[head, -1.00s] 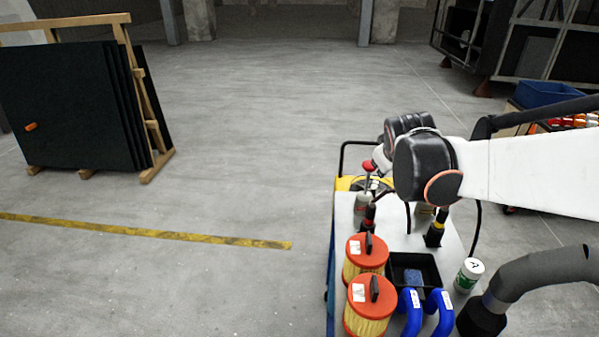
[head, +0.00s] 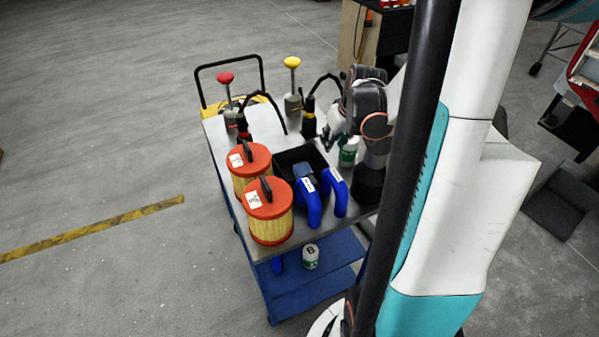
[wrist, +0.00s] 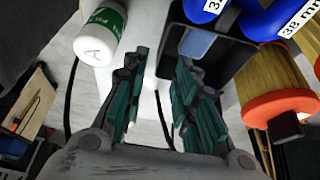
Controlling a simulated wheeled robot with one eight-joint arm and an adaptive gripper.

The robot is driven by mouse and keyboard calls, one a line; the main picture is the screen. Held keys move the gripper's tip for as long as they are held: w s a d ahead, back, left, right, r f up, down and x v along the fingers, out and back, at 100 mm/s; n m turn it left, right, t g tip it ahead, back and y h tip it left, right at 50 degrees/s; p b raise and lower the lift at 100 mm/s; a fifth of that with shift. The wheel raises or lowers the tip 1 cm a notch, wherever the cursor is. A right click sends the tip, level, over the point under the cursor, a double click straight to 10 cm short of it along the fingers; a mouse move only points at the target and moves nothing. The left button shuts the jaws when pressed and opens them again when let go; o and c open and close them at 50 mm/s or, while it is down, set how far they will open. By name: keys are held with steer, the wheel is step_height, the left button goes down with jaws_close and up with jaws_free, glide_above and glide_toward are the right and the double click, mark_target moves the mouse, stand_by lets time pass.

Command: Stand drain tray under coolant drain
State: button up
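A black open tray (head: 287,156), likely the drain tray, lies on top of the cart with a blue block in it. It also shows in the wrist view (wrist: 236,66), upper right of centre. Blue hoses overlap its near side. My gripper (head: 331,142) is above the cart top, beside the tray's right side and close to the white and green can A (head: 349,153). In the wrist view my gripper (wrist: 158,92) has its fingers apart, with nothing between them. The can (wrist: 100,32) is left of the fingers, the tray right. I cannot make out a coolant drain.
Two orange-capped filters (head: 268,215) and blue bent hoses (head: 311,203) crowd the cart's near part. Black-necked bottles and red and yellow knobbed items stand at its far part. Can B (head: 310,256) is on the lower shelf. Floor left of the cart is clear.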

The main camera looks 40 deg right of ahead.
mark_target(322, 158)
steer(key=shift+w+b+x, duration=0.15)
steer(key=shift+b+x, duration=1.05)
steer(key=shift+x, duration=1.95)
steer(key=shift+w+b+x, duration=0.1)
steer(key=shift+b+x, duration=1.05)
steer(key=shift+x, duration=1.95)
steer(key=shift+a+r, duration=0.15)
steer(key=shift+a, duration=0.05)
steer(key=shift+f+b, duration=0.3)
jaws_close()
